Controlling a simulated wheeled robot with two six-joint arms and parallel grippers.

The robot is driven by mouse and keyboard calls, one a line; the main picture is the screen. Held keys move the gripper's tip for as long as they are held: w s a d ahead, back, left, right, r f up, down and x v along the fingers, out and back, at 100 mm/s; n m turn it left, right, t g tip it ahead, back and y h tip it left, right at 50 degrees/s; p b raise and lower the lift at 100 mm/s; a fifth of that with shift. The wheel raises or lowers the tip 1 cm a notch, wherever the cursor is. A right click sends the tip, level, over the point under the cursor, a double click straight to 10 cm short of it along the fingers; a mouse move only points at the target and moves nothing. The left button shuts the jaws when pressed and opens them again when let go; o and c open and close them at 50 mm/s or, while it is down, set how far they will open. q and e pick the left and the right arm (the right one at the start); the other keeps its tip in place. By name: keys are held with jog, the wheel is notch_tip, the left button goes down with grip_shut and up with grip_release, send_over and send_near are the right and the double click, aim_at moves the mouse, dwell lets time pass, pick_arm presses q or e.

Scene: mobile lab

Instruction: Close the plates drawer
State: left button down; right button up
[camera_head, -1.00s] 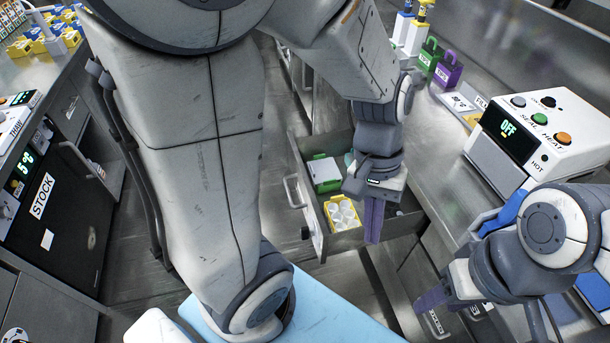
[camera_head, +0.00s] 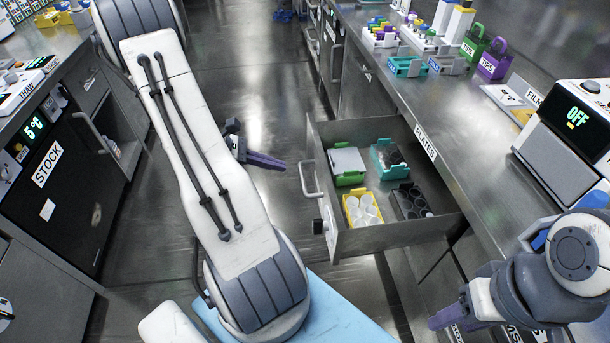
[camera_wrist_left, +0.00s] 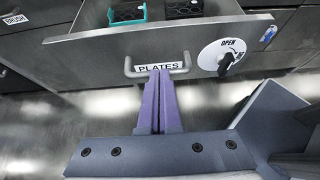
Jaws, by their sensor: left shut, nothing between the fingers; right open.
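The plates drawer (camera_head: 390,241) stands pulled out from the right-hand counter in the head view. It holds a white-and-green box, a teal box, a yellow box with white round items and a dark rack. Its front, labelled PLATES, shows in the left wrist view (camera_wrist_left: 95,62) with a bar handle (camera_wrist_left: 157,72) and a round OPEN dial (camera_wrist_left: 222,55). My left gripper (camera_head: 283,164) is shut and empty, in front of the drawer front. In the left wrist view its purple fingers (camera_wrist_left: 158,80) point at the handle; contact is unclear. My right gripper (camera_head: 442,322) is open, low at the right.
The counter (camera_head: 400,105) above the drawer carries racks, coloured boxes and a white device (camera_head: 575,130) reading OFF. A black STOCK unit (camera_head: 55,175) stands at the left.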

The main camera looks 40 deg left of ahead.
aim_at(319, 177)
pick_arm(q)
jog(key=b+x, duration=0.1)
jog(key=x, duration=0.8)
jog(key=shift+w+d+f, duration=0.1)
jog(key=shift+w+f, duration=0.1)
